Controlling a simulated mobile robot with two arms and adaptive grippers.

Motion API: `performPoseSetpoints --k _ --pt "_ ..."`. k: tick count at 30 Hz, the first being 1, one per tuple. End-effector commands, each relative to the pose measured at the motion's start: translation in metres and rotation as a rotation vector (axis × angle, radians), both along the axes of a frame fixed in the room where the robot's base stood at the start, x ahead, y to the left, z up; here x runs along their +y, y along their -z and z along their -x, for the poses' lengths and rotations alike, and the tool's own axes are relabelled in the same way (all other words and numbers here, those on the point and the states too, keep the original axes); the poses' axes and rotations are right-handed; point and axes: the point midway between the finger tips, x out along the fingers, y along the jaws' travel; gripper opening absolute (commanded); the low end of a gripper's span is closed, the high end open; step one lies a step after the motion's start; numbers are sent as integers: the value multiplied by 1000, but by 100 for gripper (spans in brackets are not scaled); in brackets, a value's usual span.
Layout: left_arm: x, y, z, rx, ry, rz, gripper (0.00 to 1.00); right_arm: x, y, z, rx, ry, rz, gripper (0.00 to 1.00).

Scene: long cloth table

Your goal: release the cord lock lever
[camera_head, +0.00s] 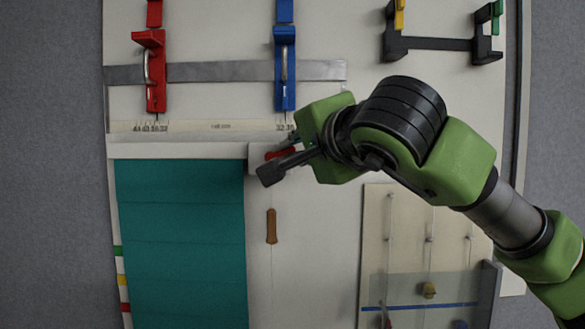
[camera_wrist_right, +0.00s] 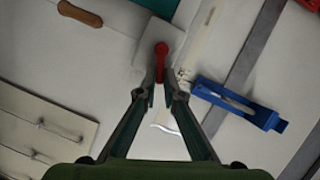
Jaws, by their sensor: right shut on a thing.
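The cord lock lever is a small red lever (camera_head: 279,154) on a pale block at the top right corner of the teal blind, partly hidden by my arm. In the right wrist view the red lever (camera_wrist_right: 161,62) has a round knob and stands between my fingertips. My right gripper (camera_wrist_right: 158,84) is shut on the lever's near part. In the head view the right gripper (camera_head: 291,147) reaches it from the right, its fingertips mostly hidden. A brown wooden cord pull (camera_head: 271,226) hangs on a thin cord below the block. My left gripper is not in view.
The teal blind (camera_head: 180,240) hangs to the left below a white rail. Red (camera_head: 155,75) and blue (camera_head: 285,70) clamps sit on a metal bar above. A panel with cords and a clear sheet (camera_head: 420,288) is lower right. A dark rack (camera_head: 440,43) is upper right.

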Motion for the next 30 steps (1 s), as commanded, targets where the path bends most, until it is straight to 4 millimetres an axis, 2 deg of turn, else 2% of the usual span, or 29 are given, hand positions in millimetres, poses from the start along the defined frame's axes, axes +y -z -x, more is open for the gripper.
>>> performPoseSetpoints --k 1,3,13,15,16,26,30 --pt "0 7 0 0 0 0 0 0 4 0 1 1 -12 0" --pt "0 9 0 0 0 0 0 -1 4 0 2 1 -23 0" --pt "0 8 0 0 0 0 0 0 2 0 3 1 -29 0" --pt "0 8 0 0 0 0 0 0 2 0 4 0 -29 21" --pt "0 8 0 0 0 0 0 0 2 0 4 0 -29 25" --pt "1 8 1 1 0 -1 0 -1 1 0 1 0 -28 25" --pt "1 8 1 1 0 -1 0 -4 -1 11 -2 0 -27 25"
